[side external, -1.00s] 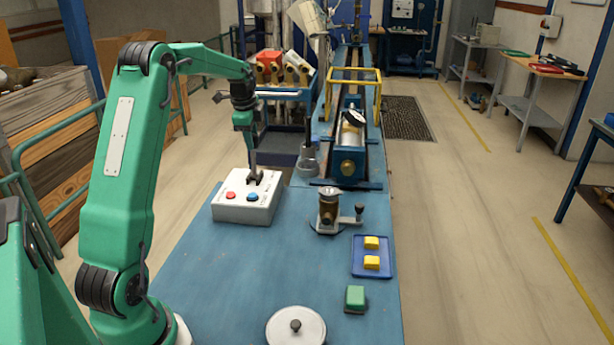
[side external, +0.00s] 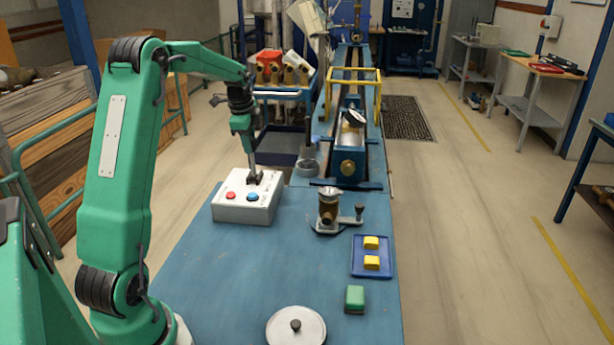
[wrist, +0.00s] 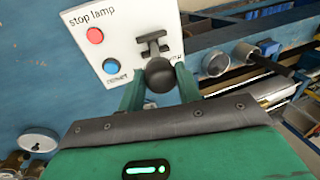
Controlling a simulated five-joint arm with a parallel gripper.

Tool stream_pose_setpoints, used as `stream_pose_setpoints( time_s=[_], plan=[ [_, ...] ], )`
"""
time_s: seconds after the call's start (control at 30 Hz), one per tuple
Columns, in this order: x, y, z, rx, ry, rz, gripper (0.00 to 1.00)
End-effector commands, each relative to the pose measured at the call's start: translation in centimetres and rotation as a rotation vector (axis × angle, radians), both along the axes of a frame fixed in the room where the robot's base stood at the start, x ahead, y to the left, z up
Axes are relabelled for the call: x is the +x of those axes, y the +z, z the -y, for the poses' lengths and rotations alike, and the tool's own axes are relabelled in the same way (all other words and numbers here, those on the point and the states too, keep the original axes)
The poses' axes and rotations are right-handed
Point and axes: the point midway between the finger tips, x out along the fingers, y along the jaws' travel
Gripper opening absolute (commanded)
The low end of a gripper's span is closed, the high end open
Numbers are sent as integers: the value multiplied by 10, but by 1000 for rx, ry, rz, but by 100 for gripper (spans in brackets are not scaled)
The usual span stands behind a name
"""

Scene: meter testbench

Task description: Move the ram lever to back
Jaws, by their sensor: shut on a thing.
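The ram lever is black with a round knob (wrist: 158,75) and stands in a slot on the white control box (side external: 247,201). The box has a red and a blue button on its top. My gripper (side external: 254,178) is over the box at the lever. In the wrist view, its green fingers are on both sides of the knob, and it is shut on the lever. The fingers hide much of the lever in the side view, so its exact tilt is hard to tell.
A brass fitting with a handle (side external: 328,212) stands right of the box. A blue tray (side external: 358,262) with yellow blocks, a green block (side external: 355,298) and a round white lid (side external: 296,327) are nearer. The long blue bench machine (side external: 348,165) is behind. The table's middle is clear.

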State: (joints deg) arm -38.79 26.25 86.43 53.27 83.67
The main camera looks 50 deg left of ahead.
Motion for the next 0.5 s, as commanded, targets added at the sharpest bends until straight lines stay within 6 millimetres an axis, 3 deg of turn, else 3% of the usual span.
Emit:
stream_pose_setpoints(
  time_s=[0.5],
  plan=[
    [-8,4,7,3,1,5,14]
  ],
)
